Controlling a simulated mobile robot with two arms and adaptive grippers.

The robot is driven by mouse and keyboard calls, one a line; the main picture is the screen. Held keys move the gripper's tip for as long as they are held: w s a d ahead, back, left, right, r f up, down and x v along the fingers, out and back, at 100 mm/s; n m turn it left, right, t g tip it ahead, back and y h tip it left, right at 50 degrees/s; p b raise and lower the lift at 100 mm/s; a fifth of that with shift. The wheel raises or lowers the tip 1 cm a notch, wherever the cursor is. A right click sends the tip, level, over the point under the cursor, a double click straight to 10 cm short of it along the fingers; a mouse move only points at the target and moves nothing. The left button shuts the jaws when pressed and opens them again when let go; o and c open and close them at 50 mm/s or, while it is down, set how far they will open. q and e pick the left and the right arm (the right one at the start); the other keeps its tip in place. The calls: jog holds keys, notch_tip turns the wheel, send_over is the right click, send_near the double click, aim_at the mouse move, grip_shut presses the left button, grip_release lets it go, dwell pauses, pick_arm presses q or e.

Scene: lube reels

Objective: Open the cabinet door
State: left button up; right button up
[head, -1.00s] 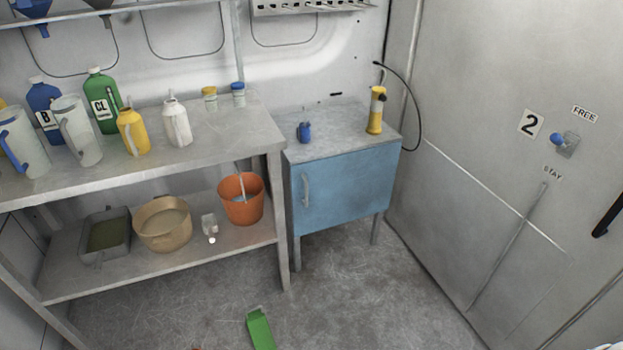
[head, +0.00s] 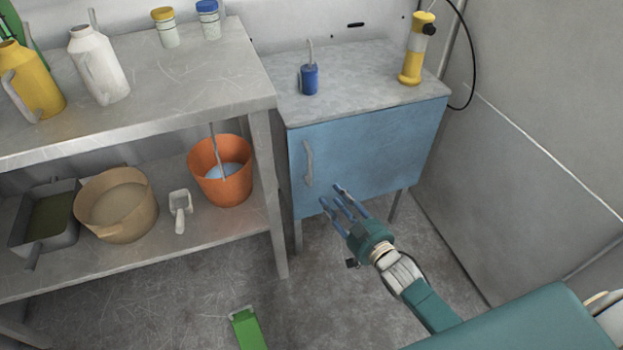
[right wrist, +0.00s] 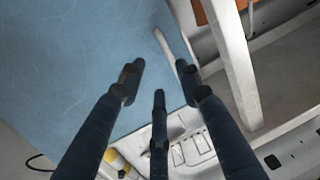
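The blue cabinet door (head: 375,150) is closed on the small metal cabinet, below its grey top. Its light vertical handle (head: 308,162) is near the door's left edge. My right gripper (head: 332,196) is open and empty, in front of the lower part of the door and to the lower right of the handle. In the right wrist view its dark fingers (right wrist: 158,84) are spread, with the blue door (right wrist: 65,55) and the handle (right wrist: 168,48) beyond them. The gripper looks apart from the handle. My left gripper is not in view.
A workbench (head: 262,98) stands left of the cabinet, with jugs on top and an orange bucket (head: 222,172) on its lower shelf. A blue can (head: 309,80) and yellow cylinder (head: 412,60) stand on the cabinet. A green object (head: 246,328) lies on the floor.

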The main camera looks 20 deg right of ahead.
jog(key=shift+t+y, duration=0.4)
jog(key=shift+t, duration=0.3)
jog(key=w+a+r, duration=0.1)
jog(key=w, duration=0.2)
jog(key=w+a+r+b, duration=0.1)
jog(key=w, duration=0.3)
jog(key=w+a+r+b, duration=0.1)
jog(key=w+r, duration=0.1)
jog(key=w, duration=0.2)
jog(key=shift+w+a, duration=0.15)
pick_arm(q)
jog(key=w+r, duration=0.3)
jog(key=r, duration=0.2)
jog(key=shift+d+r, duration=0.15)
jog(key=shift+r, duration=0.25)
pick_arm(e)
jog(key=shift+r, duration=0.1)
grip_shut()
